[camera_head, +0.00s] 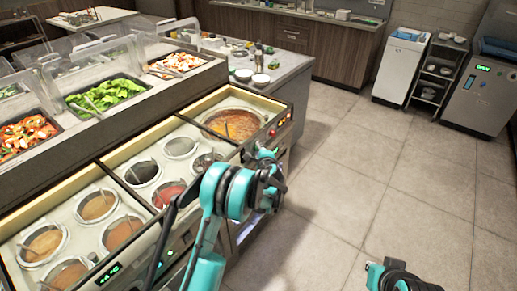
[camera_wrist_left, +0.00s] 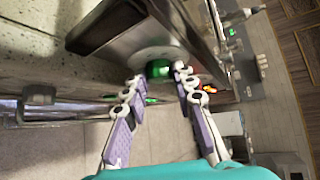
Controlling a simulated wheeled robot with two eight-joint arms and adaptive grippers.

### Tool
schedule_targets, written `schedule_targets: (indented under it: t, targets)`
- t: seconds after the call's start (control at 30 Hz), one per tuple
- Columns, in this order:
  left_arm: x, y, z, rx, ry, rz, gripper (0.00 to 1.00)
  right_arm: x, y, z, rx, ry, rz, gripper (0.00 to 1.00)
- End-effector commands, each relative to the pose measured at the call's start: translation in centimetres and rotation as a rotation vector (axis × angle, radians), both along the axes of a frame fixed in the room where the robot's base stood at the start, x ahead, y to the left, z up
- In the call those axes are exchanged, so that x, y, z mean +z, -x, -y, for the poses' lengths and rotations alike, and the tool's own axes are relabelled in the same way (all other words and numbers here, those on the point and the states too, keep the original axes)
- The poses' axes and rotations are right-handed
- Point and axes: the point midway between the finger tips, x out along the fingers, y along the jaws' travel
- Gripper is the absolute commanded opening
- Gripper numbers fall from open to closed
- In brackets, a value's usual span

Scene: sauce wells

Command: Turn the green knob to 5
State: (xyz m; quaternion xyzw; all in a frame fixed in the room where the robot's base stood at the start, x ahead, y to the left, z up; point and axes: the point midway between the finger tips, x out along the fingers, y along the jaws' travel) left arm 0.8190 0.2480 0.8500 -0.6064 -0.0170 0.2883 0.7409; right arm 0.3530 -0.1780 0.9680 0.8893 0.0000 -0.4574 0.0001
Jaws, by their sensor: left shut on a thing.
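The green knob (camera_wrist_left: 159,70) sits on a round pale plate on the counter's front panel in the left wrist view. My left gripper (camera_wrist_left: 158,77) has one fingertip on each side of the knob and is shut on it. In the head view my left gripper (camera_head: 267,160) is at the counter's front, below the large sauce well (camera_head: 232,124), and the knob cannot be made out there. The knob's number marks are too small to read. Part of my right arm shows at the bottom right of the head view, with its fingers out of frame.
The sauce counter (camera_head: 140,222) holds several round wells with ladles. Food trays with salad (camera_head: 105,96) stand behind sneeze guards. A red-lit control (camera_head: 272,132) is on the front panel near my left gripper. Open tiled floor (camera_head: 370,160) lies to the right.

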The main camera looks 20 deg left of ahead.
Motion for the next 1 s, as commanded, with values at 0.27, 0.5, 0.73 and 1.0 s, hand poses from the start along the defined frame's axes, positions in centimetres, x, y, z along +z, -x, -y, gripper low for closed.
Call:
schedule_targets:
  t: [0.27, 0.5, 0.73, 1.0]
  targets:
    - [0.7, -0.3, 0.2, 0.001, -0.088, -0.247, 0.0, 1.8, 0.0, 0.0, 0.0, 0.0, 0.0, 0.0]
    - [0.8, -0.6, 0.3, -0.001, -0.163, -0.451, 0.0, 2.7, 0.0, 0.0, 0.0, 0.0, 0.0, 0.0]
    - [0.8, -0.8, 0.4, -0.001, -0.219, -0.603, 0.0, 3.3, 0.0, 0.0, 0.0, 0.0, 0.0, 0.0]
    - [0.8, -1.0, 0.3, 0.0, -0.257, -0.707, 0.0, 3.6, 0.0, 0.0, 0.0, 0.0, 0.0, 0.0]
